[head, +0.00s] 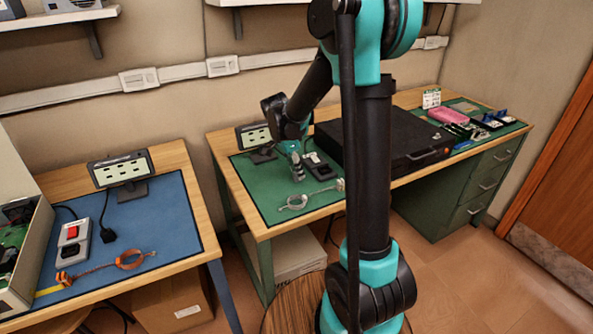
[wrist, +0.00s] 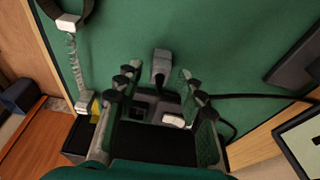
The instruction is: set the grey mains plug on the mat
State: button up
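In the wrist view the grey mains plug (wrist: 161,66) shows between and just beyond my gripper's fingertips, with its dark cable curving away to the right. It appears to lie on the green mat (wrist: 225,40); any small gap under it cannot be told. My gripper (wrist: 157,78) is open, with clear space between each finger and the plug. In the head view my gripper (head: 296,172) is low over the green mat (head: 265,192) on the right bench. The plug is not distinct there, being hidden by or merged with the gripper.
A black switch box (head: 321,165) sits right beside my gripper. A second bench has a blue mat (head: 165,215).

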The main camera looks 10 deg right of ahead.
jog(key=v, duration=1.1)
jog(key=s+d+f+n+t+y, duration=0.1)
jog(key=s+d+f+n, duration=0.1)
jog(key=s+f+n, duration=0.2)
jog(key=s+d+f+n+t+y, duration=0.1)
jog(key=s+d+f+n, duration=0.2)
jog(key=s, duration=0.7)
jog(key=s+d+f+n+t, duration=0.1)
jog(key=s+d+f+n, duration=0.2)
jog(key=s+f+n, duration=0.3)
jog(key=shift+s+n+y, duration=0.4)
jog(key=shift+s+n, duration=0.3)
jog(key=shift+s, duration=0.35)
